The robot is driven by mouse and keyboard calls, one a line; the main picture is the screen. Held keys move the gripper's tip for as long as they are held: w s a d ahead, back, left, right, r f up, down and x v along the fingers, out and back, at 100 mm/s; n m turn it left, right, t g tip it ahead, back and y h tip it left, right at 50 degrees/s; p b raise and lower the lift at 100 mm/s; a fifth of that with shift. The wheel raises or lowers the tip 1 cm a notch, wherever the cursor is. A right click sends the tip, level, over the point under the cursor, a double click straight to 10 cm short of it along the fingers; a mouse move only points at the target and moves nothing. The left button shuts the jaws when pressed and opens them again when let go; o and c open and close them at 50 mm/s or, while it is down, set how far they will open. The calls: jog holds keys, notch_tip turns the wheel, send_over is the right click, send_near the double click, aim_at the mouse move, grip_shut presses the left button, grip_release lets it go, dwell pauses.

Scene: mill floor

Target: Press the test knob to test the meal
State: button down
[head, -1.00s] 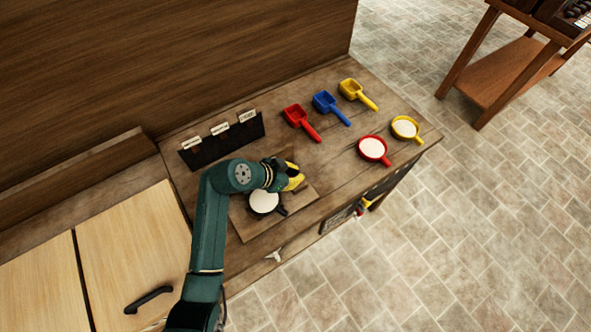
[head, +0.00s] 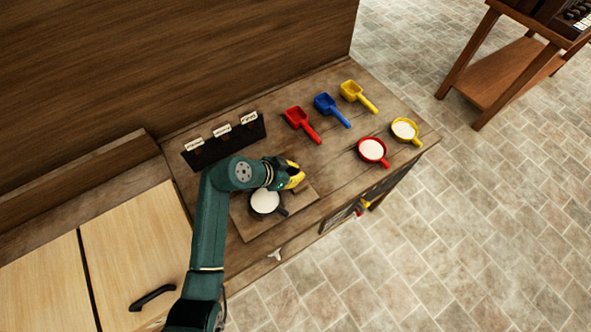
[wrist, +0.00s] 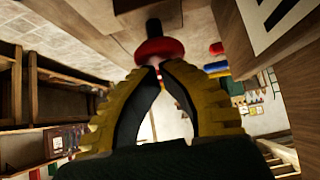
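In the wrist view, a round red knob (wrist: 158,49) on a dark stem lies straight beyond my fingertips. My gripper (wrist: 158,66) has its two yellow-padded fingers brought together at the tips. The tips overlap the knob's lower edge in the picture; I cannot tell whether they touch it. I cannot make out this knob near the gripper in the head view.
A black rack with label cards (head: 225,140) stands behind my arm. Red (head: 303,124), blue (head: 331,109) and yellow (head: 357,96) scoops lie at the back right. A red cup (head: 373,150) and a yellow cup (head: 404,130) of meal stand near the right edge.

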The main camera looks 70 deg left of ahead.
notch_tip(320, 180, up, 3)
jog(key=shift+r+p, duration=0.2)
jog(key=shift+p, duration=0.55)
jog(key=v, duration=0.9)
jog(key=shift+s+f+b, duration=0.3)
jog(key=shift+s+b, duration=0.05)
jog(key=shift+b, duration=0.1)
